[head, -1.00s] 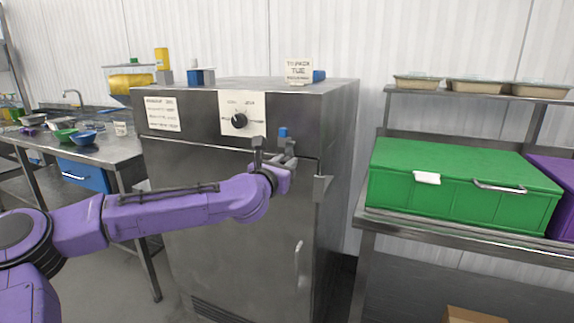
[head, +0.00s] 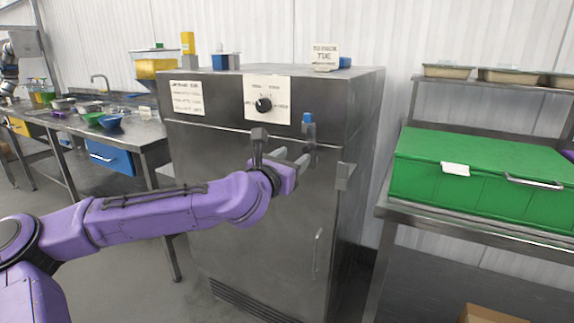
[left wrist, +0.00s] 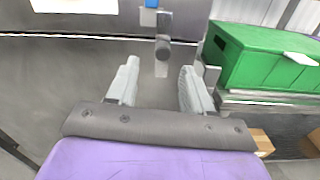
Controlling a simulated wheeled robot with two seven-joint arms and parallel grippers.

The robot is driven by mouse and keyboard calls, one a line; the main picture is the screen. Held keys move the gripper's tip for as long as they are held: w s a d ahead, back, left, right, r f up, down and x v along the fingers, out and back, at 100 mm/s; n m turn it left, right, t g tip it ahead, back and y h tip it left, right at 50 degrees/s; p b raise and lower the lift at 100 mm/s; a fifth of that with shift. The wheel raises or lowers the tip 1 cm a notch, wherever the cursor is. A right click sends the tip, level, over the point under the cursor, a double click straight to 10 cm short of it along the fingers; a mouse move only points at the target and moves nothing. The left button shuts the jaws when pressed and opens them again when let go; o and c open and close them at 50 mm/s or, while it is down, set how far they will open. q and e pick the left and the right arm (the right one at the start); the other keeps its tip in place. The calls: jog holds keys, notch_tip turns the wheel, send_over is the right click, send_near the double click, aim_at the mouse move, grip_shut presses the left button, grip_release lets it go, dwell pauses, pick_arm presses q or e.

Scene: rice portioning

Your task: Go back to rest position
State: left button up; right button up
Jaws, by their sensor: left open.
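My left gripper (head: 290,158) is at the end of the purple arm that comes in from the left in the head view. A dark handle-like post with a blue top (head: 308,125) stands out from the cabinet front beyond the fingertips. It also shows in the left wrist view (left wrist: 163,45), and the fingers look apart from it. My right gripper is out of view.
A dial (head: 264,105) and paper labels are on the cabinet's upper front. A green box (head: 480,180) sits on a metal table at the right, below a shelf of trays (head: 450,72). A table with bowls (head: 110,122) stands at the left. Open floor lies front left.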

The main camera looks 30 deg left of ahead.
pick_arm(q)
jog(key=shift+s+d, duration=0.1)
jog(key=shift+s, duration=1.25)
